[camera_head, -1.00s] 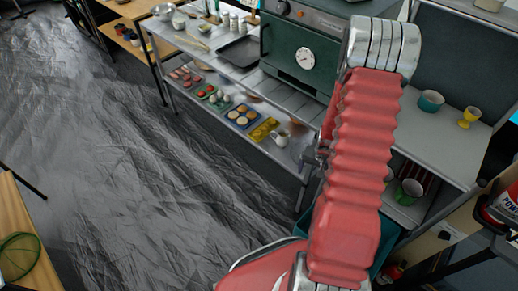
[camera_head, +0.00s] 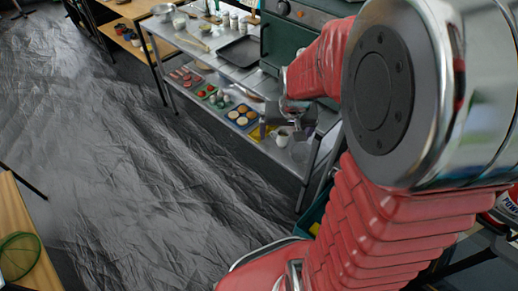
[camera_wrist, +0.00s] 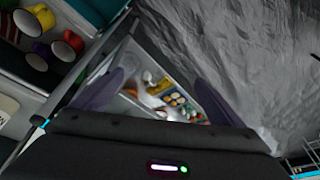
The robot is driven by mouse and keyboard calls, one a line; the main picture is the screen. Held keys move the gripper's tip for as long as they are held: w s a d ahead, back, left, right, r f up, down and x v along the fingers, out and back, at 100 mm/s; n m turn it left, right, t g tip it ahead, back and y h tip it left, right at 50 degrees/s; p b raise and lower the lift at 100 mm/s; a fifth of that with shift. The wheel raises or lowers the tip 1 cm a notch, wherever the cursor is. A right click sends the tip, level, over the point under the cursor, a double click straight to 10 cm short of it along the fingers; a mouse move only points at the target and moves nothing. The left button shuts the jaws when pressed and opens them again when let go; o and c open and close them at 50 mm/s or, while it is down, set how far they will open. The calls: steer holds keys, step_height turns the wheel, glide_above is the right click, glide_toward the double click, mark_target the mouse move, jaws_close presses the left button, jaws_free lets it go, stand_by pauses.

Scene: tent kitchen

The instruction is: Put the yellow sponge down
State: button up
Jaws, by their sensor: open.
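I cannot make out the yellow sponge in any view, and no sponge shows between my fingers. My gripper (camera_head: 282,122) is small and partly blurred into the shelf behind it in the head view, in front of the lower shelf of the metal table. In the wrist view my gripper (camera_wrist: 157,76) has its two dark fingers spread wide with an empty gap. Through the gap I see the shelf with food trays (camera_wrist: 172,98), some way beyond the fingertips. A yellow tray (camera_head: 256,133) on the lower shelf is partly covered by my gripper.
A metal table (camera_head: 222,68) carries a dark baking tray (camera_head: 241,51) and several small containers. A white jug (camera_head: 281,139) stands on its lower shelf. Several mugs (camera_wrist: 43,18) sit on a shelf at left in the wrist view. The grey floor (camera_head: 130,170) is clear.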

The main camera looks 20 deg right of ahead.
steer(key=s+a+r+n+t+y, duration=0.1)
steer(key=s+a+r+n, duration=0.4)
steer(key=s+a+r, duration=0.8)
step_height(320, 180, up, 2)
steer(key=shift+s+a+r+t, duration=0.1)
steer(key=shift+s+a+t, duration=0.3)
steer(key=shift+a+t, duration=0.3)
steer(key=shift+c, duration=0.4)
